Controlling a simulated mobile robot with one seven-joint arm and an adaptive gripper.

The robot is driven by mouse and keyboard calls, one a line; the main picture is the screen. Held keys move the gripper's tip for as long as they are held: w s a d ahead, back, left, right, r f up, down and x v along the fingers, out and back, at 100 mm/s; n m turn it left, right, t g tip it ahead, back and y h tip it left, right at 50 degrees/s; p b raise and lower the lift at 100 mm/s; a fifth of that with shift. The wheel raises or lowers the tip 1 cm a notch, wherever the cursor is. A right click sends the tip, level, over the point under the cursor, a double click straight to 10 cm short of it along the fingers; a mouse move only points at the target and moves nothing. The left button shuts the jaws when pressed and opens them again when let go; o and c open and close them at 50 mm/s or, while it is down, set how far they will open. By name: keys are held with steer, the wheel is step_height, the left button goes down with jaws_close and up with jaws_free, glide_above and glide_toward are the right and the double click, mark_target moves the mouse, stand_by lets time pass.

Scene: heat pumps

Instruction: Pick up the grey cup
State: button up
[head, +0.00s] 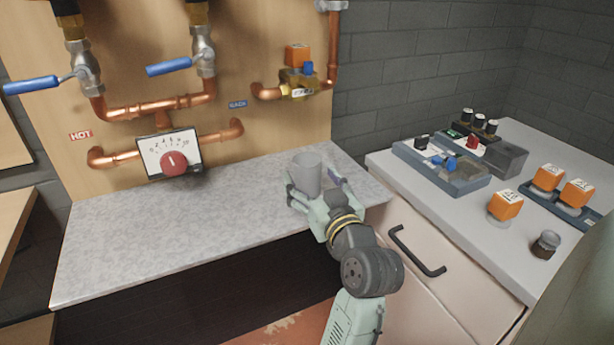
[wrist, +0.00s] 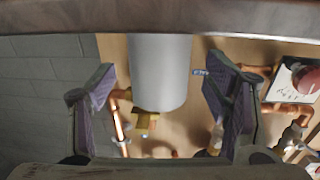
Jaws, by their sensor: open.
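The grey cup (head: 307,174) is a plain cylinder standing on the grey speckled countertop (head: 190,220), near its right end. In the wrist view the cup (wrist: 160,68) appears upside down, between the two purple-padded fingers. My gripper (head: 316,187) is open, with one finger on each side of the cup. In the wrist view, gaps show between my gripper (wrist: 160,98) and the cup on both sides. The near lower part of the cup is partly hidden by my gripper in the head view.
Copper pipes with blue-handled valves (head: 172,66) and a dial with a red knob (head: 174,160) are on the wooden board behind the counter. A white cabinet (head: 440,250) at the right carries trays and orange-topped parts (head: 505,205). The counter's left part is clear.

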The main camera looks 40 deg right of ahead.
mark_target(312, 181)
steer(key=shift+x, duration=1.55)
steer(key=shift+f, duration=0.1)
steer(key=shift+c, duration=0.2)
steer(key=c, duration=1.2)
